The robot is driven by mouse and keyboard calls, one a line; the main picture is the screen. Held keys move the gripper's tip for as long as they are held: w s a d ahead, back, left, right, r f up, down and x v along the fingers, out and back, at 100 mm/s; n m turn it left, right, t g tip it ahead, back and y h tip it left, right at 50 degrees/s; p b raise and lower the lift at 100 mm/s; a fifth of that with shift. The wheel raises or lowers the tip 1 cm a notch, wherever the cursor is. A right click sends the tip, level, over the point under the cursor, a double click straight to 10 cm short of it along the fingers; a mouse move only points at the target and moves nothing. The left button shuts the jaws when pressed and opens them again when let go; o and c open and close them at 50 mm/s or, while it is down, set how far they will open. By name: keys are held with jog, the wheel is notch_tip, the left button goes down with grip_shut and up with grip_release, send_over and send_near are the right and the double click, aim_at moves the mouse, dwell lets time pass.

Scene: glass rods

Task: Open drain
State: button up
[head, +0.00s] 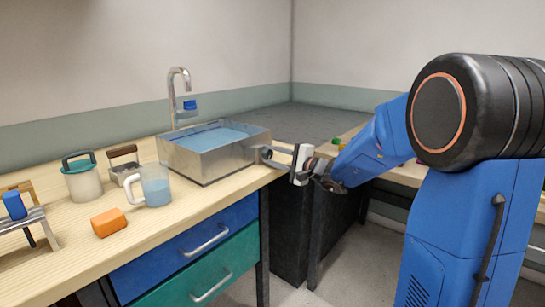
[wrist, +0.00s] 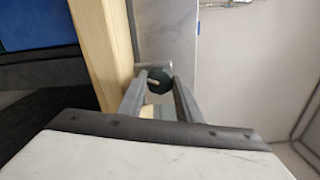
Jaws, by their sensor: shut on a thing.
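The metal sink basin (head: 222,160) stands on the wooden counter with blue water (head: 215,136) in it. A drain fitting sticks out from the basin's right side, with a dark round knob (wrist: 158,80) at its end in the wrist view. My gripper (head: 267,155) reaches in from the right at the counter's edge. In the wrist view its two fingers (wrist: 156,88) are shut on the knob, one on each side. In the head view the fingers largely hide the knob. The knob's far side and the drain's inside are hidden.
A tap (head: 178,95) rises behind the basin. A measuring jug (head: 153,185), an orange block (head: 108,222) and a lidded jar (head: 82,178) stand on the counter to the left. Blue (head: 170,255) and green (head: 180,289) drawers are below.

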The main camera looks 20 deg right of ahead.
jog(key=shift+f+n, duration=0.1)
jog(key=shift+n, duration=2.2)
jog(key=o, duration=1)
jog(key=shift+s, duration=0.1)
jog(key=shift+o, duration=0.2)
